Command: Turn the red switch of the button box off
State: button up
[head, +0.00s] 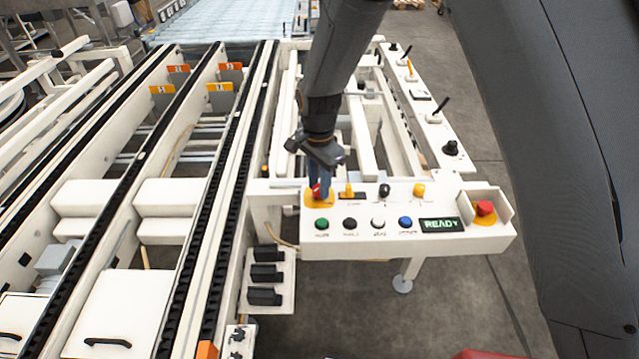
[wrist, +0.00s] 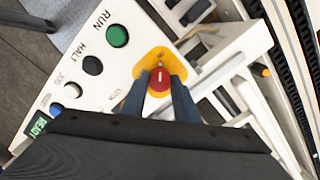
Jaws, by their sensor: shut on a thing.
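The button box (head: 330,246) is a white slanted panel at the end of the conveyor frame. Its red switch (wrist: 159,79) is a round red knob with a white mark on a yellow plate (wrist: 150,60). In the head view the red switch (head: 316,191) is at the panel's upper left corner, partly hidden by my gripper. My gripper (head: 318,185) comes down from above and is shut on the red switch. In the wrist view its two blue fingers (wrist: 158,84) stand on either side of the knob.
Green (head: 321,224), black (head: 350,223), white (head: 378,223) and blue (head: 405,223) buttons line the panel beside a READY display (head: 441,225). A yellow switch (head: 348,190) stands close right of my gripper. A red emergency button (head: 485,208) sits at the far right.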

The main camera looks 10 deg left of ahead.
jog(key=shift+n, duration=0.3)
jog(key=n, duration=0.3)
jog(key=shift+n, duration=0.3)
jog(key=n, duration=0.4)
jog(key=shift+n, duration=0.3)
jog(key=n, duration=0.4)
jog(key=shift+n, duration=2.5)
jog(key=shift+w, duration=0.1)
jog(key=o, duration=1.1)
jog(key=shift+c, duration=0.2)
